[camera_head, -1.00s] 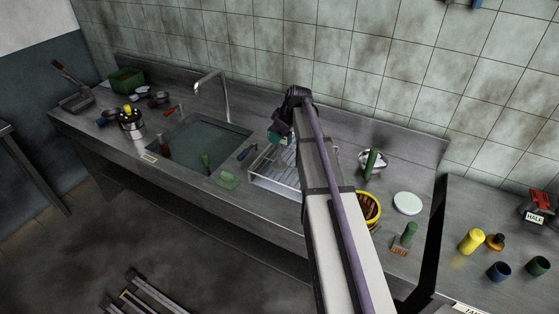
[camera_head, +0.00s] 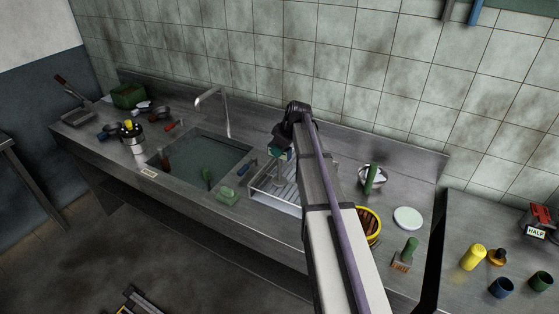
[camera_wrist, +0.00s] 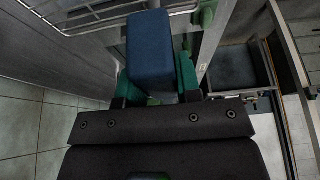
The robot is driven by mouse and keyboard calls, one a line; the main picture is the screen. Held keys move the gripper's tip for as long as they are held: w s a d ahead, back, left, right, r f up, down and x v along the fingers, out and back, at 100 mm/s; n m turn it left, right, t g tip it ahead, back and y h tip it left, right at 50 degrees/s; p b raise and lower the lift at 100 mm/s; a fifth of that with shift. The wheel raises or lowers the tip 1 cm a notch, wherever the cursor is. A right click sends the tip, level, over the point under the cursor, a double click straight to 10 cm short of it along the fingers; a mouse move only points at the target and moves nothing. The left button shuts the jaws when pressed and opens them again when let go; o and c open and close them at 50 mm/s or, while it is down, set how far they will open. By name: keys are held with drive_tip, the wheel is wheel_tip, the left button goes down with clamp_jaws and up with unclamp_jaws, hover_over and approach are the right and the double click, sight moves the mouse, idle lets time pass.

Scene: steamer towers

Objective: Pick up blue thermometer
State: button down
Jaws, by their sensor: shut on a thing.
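My gripper (camera_wrist: 155,82) has green fingers and is shut on the blue thermometer, whose blue block-like end (camera_wrist: 151,48) fills the space between them in the wrist view. The rest of the thermometer is hidden or hard to make out there. In the head view my gripper (camera_head: 283,152) hangs over the wire rack (camera_head: 262,193) right of the sink. A thin stem seems to show below the fingers, but it is too small to be sure.
The sink (camera_head: 215,165) with its tap (camera_head: 212,95) lies left of the rack. A green sponge-like block (camera_head: 228,197) sits at its front edge. Right of my arm stand a yellow-rimmed bowl (camera_head: 372,222), a white disc (camera_head: 408,218) and a green-handled brush (camera_head: 408,253).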

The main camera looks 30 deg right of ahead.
wheel_tip(320, 180, up, 10)
drive_tip(key=p, duration=1)
drive_tip(key=shift+r, duration=0.15)
drive_tip(key=shift+f, duration=0.2)
drive_tip(key=c, duration=1.3)
unclamp_jaws()
drive_tip(key=shift+c, duration=0.2)
clamp_jaws()
